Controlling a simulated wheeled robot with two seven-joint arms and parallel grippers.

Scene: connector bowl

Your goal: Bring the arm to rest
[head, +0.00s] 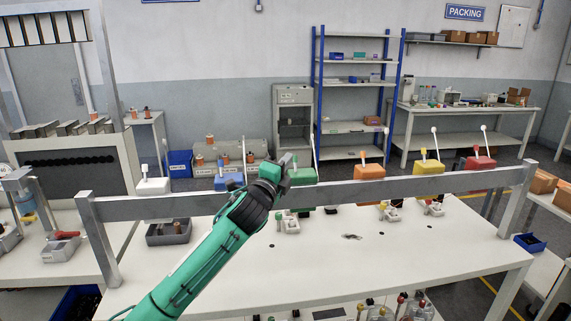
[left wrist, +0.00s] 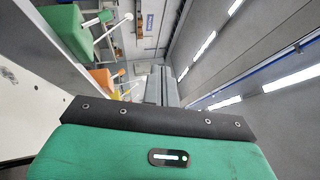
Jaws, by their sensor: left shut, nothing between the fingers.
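My left arm reaches up from the bottom of the head view, green with a dark wrist. My left gripper (head: 287,160) is at its end, raised at the level of the metal rail and just beside the green box (head: 303,175). It is shut and holds nothing. In the left wrist view, a green and black part of my own arm fills the bottom. The green box (left wrist: 68,30) shows there at upper left, with the orange box (left wrist: 100,78) below it. My right gripper is out of view.
A metal rail (head: 400,188) spans the white table (head: 330,262). White, blue, orange, yellow and red boxes stand along it. A grey bin (head: 154,239) with dark parts sits at the table's left. The table's front middle is clear.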

